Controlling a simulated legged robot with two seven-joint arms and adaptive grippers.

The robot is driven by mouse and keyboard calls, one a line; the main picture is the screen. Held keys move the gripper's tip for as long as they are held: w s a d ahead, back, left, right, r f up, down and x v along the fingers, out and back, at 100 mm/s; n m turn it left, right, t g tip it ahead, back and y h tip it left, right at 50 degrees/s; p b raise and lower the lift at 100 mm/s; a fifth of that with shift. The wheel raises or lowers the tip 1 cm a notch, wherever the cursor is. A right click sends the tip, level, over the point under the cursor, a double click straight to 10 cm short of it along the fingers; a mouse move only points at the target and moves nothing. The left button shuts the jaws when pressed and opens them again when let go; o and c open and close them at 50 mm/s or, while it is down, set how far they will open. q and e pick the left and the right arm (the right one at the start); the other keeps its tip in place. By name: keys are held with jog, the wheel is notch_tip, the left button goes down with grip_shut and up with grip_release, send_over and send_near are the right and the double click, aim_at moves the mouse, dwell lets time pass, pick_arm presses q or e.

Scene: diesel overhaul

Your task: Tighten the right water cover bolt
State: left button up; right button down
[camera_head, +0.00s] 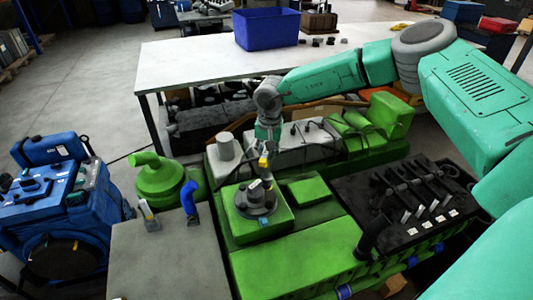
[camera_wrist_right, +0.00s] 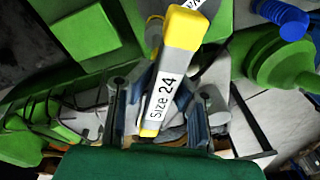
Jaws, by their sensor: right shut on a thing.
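My right gripper (camera_head: 266,138) reaches in from the right and points down over the green engine (camera_head: 305,190). It is shut on a yellow and grey wrench (camera_head: 264,160). In the right wrist view, the gripper (camera_wrist_right: 160,100) has a finger on each side of the wrench handle (camera_wrist_right: 172,70), marked "Size 24". The wrench stands above a dark round water cover (camera_head: 256,200) on a green block. The right bolt of the cover is too small to make out, and I cannot tell whether the wrench touches it. My left gripper is not in view.
A blue machine (camera_head: 65,205) stands at left. Behind is a white table (camera_head: 190,65) with a blue bin (camera_head: 267,28). Black parts (camera_head: 400,205) lie right of the cover.

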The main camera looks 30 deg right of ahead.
jog(key=n, duration=0.6)
jog(key=shift+y, duration=0.3)
jog(key=n+b, duration=0.1)
jog(key=n, duration=0.4)
jog(key=shift+s+n, duration=0.1)
jog(key=shift+n, duration=0.2)
jog(key=shift+d, duration=0.1)
